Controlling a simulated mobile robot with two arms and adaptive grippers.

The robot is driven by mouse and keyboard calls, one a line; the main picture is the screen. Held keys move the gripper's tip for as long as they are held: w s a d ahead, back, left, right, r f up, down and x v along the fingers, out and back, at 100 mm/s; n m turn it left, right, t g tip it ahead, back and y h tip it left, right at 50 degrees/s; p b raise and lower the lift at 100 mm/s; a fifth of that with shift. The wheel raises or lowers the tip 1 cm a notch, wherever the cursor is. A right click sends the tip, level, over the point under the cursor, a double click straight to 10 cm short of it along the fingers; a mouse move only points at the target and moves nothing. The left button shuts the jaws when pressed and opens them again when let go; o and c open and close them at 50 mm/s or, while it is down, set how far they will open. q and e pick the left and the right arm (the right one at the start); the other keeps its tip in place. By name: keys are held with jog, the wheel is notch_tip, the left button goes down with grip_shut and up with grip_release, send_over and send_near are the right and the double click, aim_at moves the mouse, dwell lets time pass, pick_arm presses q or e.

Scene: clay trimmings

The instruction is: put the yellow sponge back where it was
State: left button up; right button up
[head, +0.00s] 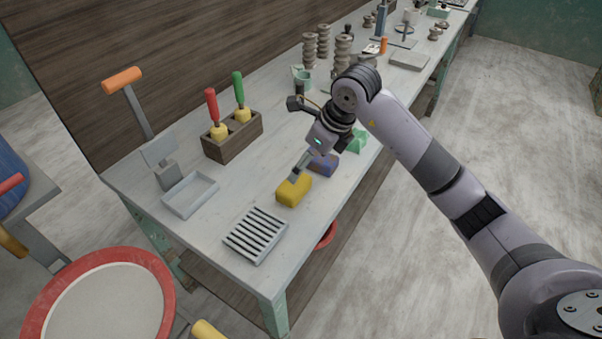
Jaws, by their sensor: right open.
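The yellow sponge (293,191) lies on the pale workbench (215,229) near its front edge. My right gripper (298,173) is open, with its fingertips right at the far upper side of the yellow sponge. I cannot tell whether they touch it. A blue-purple block (324,164) lies just behind the sponge, partly hidden by my gripper. A green block (357,141) is further back in the same row. My left gripper is out of view.
A slatted grey rack (256,235) stands left of the sponge, with a shallow grey tray (190,194) beyond. A wooden holder (233,137) carries red- and green-handled tools. Several grey ribbed columns stand farther back. Bare bench lies between holder and sponge.

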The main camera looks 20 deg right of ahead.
jog(key=shift+v, duration=1.35)
